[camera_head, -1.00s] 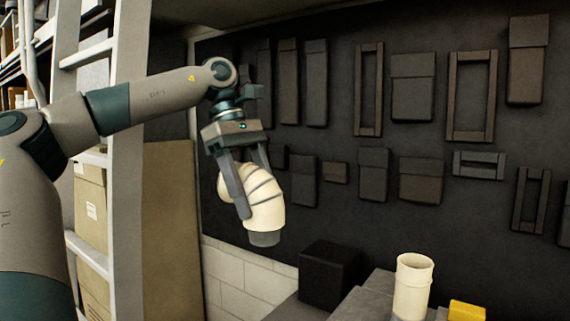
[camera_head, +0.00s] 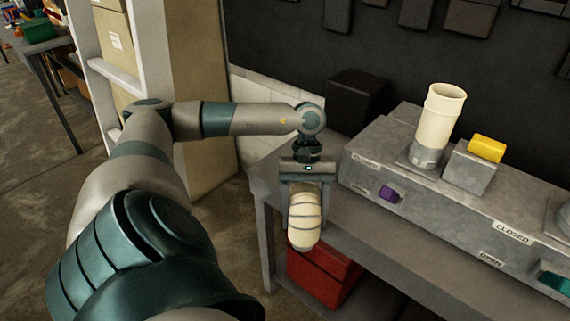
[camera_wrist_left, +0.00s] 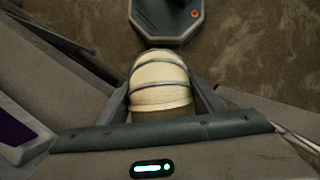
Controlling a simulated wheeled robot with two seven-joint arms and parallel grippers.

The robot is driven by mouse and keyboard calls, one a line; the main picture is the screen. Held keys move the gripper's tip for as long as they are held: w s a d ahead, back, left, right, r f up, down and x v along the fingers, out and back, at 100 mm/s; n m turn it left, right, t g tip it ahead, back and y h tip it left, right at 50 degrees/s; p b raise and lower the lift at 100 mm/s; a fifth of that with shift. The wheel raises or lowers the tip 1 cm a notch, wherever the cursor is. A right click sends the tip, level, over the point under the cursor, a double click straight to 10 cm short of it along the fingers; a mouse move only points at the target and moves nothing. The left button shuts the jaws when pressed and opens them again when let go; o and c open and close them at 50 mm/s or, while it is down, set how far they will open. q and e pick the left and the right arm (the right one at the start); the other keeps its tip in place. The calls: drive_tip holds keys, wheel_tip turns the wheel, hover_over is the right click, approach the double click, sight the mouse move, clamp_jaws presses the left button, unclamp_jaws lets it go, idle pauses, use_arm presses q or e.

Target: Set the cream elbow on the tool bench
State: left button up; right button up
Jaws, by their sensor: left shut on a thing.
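The cream elbow (camera_head: 304,228) is a bent duct piece with dark seam rings. My left gripper (camera_head: 307,192) is shut on it, a finger on each side. In the head view they appear in front of the left end of the grey bench (camera_head: 266,172), overlapping its front edge. I cannot tell the height of the elbow over the bench top. In the left wrist view the elbow (camera_wrist_left: 160,75) sits between the fingers, its lower part hidden by the gripper body. My right gripper is not in view.
A grey housing (camera_head: 385,150) with a purple knob (camera_head: 389,193) fills much of the bench. It carries an upright cream pipe (camera_head: 440,120) and a yellow piece (camera_head: 486,148). A black box (camera_head: 356,100) stands behind. A red box (camera_head: 322,275) is below. The bench's left end is bare.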

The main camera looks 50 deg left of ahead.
use_arm(q)
drive_tip(key=d+f+m+y, duration=0.1)
drive_tip(key=d+f+m, duration=0.1)
drive_tip(key=d, duration=0.5)
drive_tip(key=d+f+m+g+y, duration=0.1)
drive_tip(key=d+f+m, duration=0.2)
drive_tip(key=d+m, duration=0.2)
drive_tip(key=w+d+f+m+y, duration=0.1)
drive_tip(key=d+f+m+y, duration=0.1)
drive_tip(key=d, duration=0.7)
drive_tip(key=shift+f+m, duration=0.45)
drive_tip(key=shift+m, duration=0.45)
drive_tip(key=shift+w+d, duration=0.1)
drive_tip(key=shift+w, duration=0.05)
